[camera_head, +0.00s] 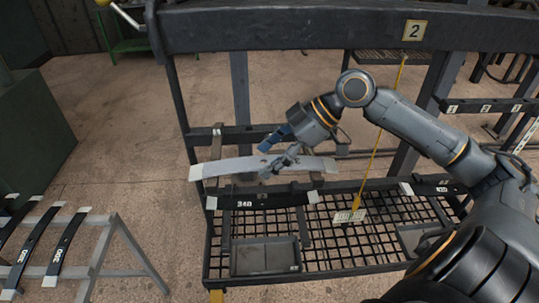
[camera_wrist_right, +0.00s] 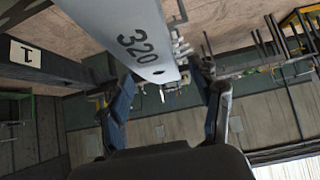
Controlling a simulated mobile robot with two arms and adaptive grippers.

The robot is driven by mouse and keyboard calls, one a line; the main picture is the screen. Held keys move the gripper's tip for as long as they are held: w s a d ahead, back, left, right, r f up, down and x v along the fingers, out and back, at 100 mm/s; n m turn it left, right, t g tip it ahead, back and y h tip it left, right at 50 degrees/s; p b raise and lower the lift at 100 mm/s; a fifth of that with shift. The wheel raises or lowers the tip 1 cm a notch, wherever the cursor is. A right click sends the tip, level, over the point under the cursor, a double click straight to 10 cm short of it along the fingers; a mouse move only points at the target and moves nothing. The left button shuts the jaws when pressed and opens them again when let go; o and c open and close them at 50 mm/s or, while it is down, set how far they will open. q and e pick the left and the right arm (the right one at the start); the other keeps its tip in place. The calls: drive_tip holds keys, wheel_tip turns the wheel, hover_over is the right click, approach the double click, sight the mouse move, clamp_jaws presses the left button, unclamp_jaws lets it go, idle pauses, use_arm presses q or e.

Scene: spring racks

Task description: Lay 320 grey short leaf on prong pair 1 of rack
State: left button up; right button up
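The grey leaf (camera_head: 235,167), pale at both ends, is in my right gripper (camera_head: 275,155), which has a finger on either side near its middle. It lies crosswise over the rack's left part and looks raised above it. In the right wrist view the leaf (camera_wrist_right: 135,35) bears the number 320, between the two fingers (camera_wrist_right: 168,85). The rack (camera_head: 285,30) has a dark top beam with plate 2. A plate 1 (camera_wrist_right: 25,53) shows in the right wrist view. The prongs under the leaf are partly hidden by it and the gripper. My left gripper is out of view.
A black leaf (camera_head: 265,201), its number reading like 340, lies on the rack just in front of the grey leaf. A yellow cord (camera_head: 378,145) hangs to a tag (camera_head: 349,216) above the grid shelf (camera_head: 375,243). Several black leaves (camera_head: 37,237) lie on a grey stand (camera_head: 128,239) at left.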

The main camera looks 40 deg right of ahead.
drive_tip(key=shift+f, duration=0.15)
drive_tip(key=v, duration=1.2)
idle(0.6)
